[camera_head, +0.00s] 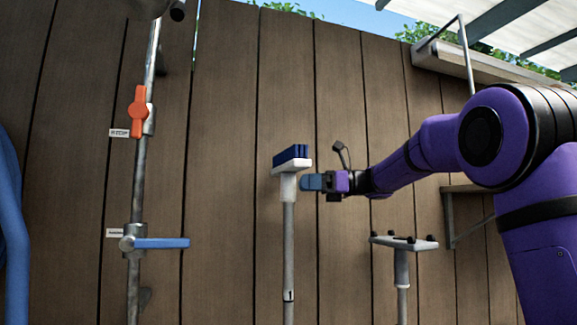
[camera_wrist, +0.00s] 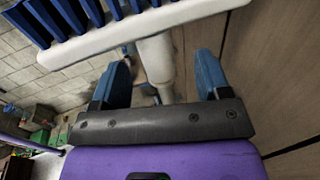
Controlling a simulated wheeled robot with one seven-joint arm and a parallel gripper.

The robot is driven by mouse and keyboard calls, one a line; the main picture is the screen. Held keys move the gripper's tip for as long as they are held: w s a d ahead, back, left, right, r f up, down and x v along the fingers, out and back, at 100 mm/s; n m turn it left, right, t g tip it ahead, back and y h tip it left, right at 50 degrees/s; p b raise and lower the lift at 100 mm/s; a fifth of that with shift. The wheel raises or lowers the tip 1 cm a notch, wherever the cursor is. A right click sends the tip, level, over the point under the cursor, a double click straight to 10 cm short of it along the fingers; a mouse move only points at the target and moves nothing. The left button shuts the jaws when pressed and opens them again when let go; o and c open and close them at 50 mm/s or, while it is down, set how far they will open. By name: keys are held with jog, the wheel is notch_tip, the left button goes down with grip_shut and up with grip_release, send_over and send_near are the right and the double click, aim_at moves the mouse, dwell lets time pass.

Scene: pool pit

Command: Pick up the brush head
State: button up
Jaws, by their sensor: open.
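The brush head (camera_head: 291,160) has blue bristles on a white base with a white neck, and sits upright on top of a grey pole (camera_head: 289,250). In the wrist view the brush head (camera_wrist: 130,35) fills the top, and its white neck (camera_wrist: 156,60) comes down between the two blue fingers. My gripper (camera_head: 311,182) is just right of the neck, below the white base. In the wrist view my gripper (camera_wrist: 163,80) is open, one finger on each side of the neck. I see a gap on both sides.
A second pole with a flat grey head (camera_head: 404,242) stands right of the brush. At left, a pipe has an orange valve handle (camera_head: 139,111) and a blue valve handle (camera_head: 161,243). A brown plank wall (camera_head: 230,130) stands behind. A shelf (camera_head: 465,189) is at right.

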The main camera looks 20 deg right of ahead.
aim_at(291, 181)
jog(key=x, duration=0.4)
jog(key=shift+s+a+r, duration=0.1)
jog(key=shift+s+a, duration=0.1)
jog(key=c, duration=1.2)
jog(key=shift+o, duration=0.2)
jog(key=shift+r, duration=0.15)
notch_tip(291, 181, up, 10)
jog(key=shift+f, duration=0.15)
